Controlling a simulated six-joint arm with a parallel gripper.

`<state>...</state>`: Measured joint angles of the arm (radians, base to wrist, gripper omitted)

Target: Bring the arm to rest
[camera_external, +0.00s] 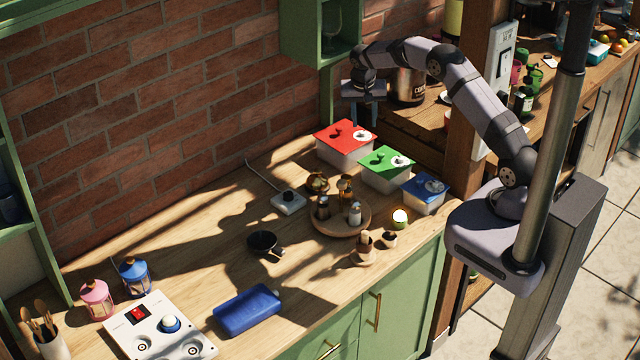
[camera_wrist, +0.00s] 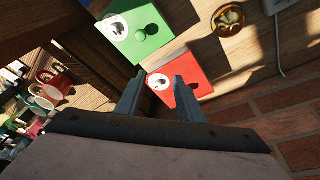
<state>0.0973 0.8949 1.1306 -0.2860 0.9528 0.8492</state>
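My gripper (camera_external: 367,115) is raised at the back of the counter, above the red-lidded box (camera_external: 345,143). In the wrist view the two fingers of my gripper (camera_wrist: 158,98) are apart with nothing between them. The red lid (camera_wrist: 180,76) shows beyond the fingertips, and the gripper looks clear of it, though the exact gap is hard to judge. My arm reaches up and over from its base at the right of the outside view.
The green-lidded box (camera_external: 386,168) and blue-lidded box (camera_external: 424,192) stand in a row beside the red one. A round wooden tray (camera_external: 340,228) with small bottles, a blue case (camera_external: 247,310) and a white control panel (camera_external: 160,330) are on the counter. A brick wall rises behind.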

